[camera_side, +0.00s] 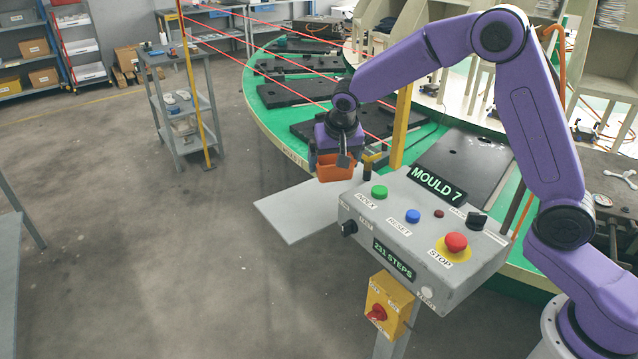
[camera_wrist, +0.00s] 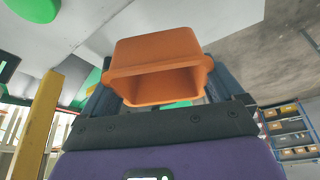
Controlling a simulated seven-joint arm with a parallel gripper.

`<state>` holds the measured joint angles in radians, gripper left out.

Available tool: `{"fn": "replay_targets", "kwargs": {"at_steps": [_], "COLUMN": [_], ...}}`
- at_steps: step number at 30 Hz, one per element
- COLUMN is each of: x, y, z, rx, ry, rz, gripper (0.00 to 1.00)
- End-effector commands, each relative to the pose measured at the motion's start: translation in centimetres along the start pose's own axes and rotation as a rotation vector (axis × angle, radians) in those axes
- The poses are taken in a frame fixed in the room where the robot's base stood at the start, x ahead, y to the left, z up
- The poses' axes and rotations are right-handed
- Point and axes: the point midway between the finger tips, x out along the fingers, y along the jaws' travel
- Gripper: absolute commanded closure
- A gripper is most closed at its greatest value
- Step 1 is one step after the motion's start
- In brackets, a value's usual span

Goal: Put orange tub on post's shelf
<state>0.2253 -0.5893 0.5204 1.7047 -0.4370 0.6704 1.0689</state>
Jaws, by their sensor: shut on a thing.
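The orange tub (camera_side: 334,170) is held by my gripper (camera_side: 338,156), just left of the grey control box. In the wrist view the orange tub (camera_wrist: 158,62) sits between the two dark fingers (camera_wrist: 160,88), with its open side towards the camera. My gripper is shut on it. A flat light-grey plate, which looks like the post's shelf (camera_side: 292,212), sticks out from behind the control box, below and to the left of the tub. The tub looks to be above the shelf's back part, apart from it; the exact height is hard to tell.
The control box (camera_side: 420,235) with green, blue and red buttons stands close to the right of the tub. A yellow post (camera_side: 401,125) rises behind it. The green carousel (camera_side: 265,112) with black moulds lies behind, with red beams across it. A grey trolley (camera_side: 180,110) stands at the left.

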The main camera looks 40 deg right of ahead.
Motion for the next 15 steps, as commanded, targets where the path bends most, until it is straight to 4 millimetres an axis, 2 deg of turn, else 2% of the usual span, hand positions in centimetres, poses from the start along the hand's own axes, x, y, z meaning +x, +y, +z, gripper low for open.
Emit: {"fn": "replay_targets", "kwargs": {"at_steps": [3, 7, 15], "x": [2.4, 4.5, 6.4], "y": [-0.7, -1.5, -2.3], "z": [-0.4, -0.9, -1.5], "rx": [0.0, 0.0, 0.0], "ry": [-0.003, -0.003, 0.0], "rz": [0.002, 0.002, -0.001], "gripper": [0.36, 0.36, 0.36]}}
